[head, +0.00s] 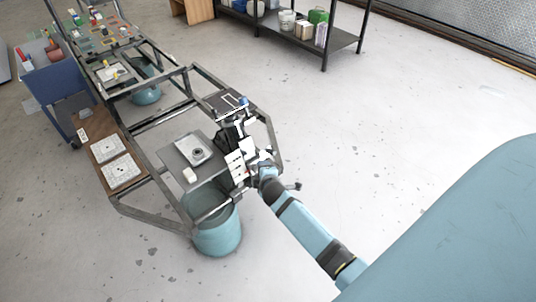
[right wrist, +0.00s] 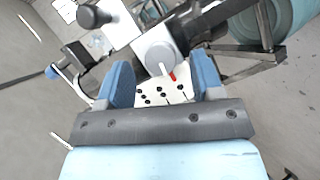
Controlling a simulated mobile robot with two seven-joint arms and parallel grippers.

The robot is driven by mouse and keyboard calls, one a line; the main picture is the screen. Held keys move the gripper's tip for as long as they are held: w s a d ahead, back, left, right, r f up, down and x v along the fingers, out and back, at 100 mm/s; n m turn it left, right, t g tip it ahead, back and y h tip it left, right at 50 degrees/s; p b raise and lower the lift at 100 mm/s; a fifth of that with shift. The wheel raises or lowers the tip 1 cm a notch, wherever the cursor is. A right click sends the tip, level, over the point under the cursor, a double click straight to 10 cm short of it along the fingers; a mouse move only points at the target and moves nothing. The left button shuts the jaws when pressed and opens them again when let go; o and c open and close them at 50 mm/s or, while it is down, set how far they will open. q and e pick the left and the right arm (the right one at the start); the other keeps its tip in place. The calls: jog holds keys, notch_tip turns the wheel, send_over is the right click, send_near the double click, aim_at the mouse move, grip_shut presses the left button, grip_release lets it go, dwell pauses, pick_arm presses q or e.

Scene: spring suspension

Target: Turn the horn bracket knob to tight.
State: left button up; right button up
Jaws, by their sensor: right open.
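In the right wrist view a pale grey round knob (right wrist: 158,50) with a red pointer sits ahead of and between the blue fingers of my right gripper (right wrist: 161,68). The pointer lies over a white plate (right wrist: 150,93) with black and green dots. The fingers stand apart on either side, and I cannot tell whether either touches the knob. In the head view my right gripper (head: 262,166) is at the right side of the metal frame (head: 185,71), beside white plates (head: 236,166). The knob is too small to make out there. My left gripper is out of view.
A black knob (right wrist: 92,16) stands close by in the right wrist view. A teal bucket (head: 218,238) is under the frame's near end. A grey plate with a white part (head: 193,150) lies left of my gripper. Floor to the right is clear, with a black shelf (head: 340,38) behind.

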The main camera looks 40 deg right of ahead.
jog(key=v, duration=1.1)
jog(key=shift+s+r, duration=0.2)
jog(key=s+a+r+m+y+p, duration=0.1)
jog(key=s+a+m+y+p, duration=0.4)
jog(key=s+a, duration=0.7)
jog(key=s+m+y, duration=0.2)
jog(key=s+m, duration=0.1)
jog(key=shift+s+a+m+y, duration=0.3)
jog(key=shift+s+a, duration=0.05)
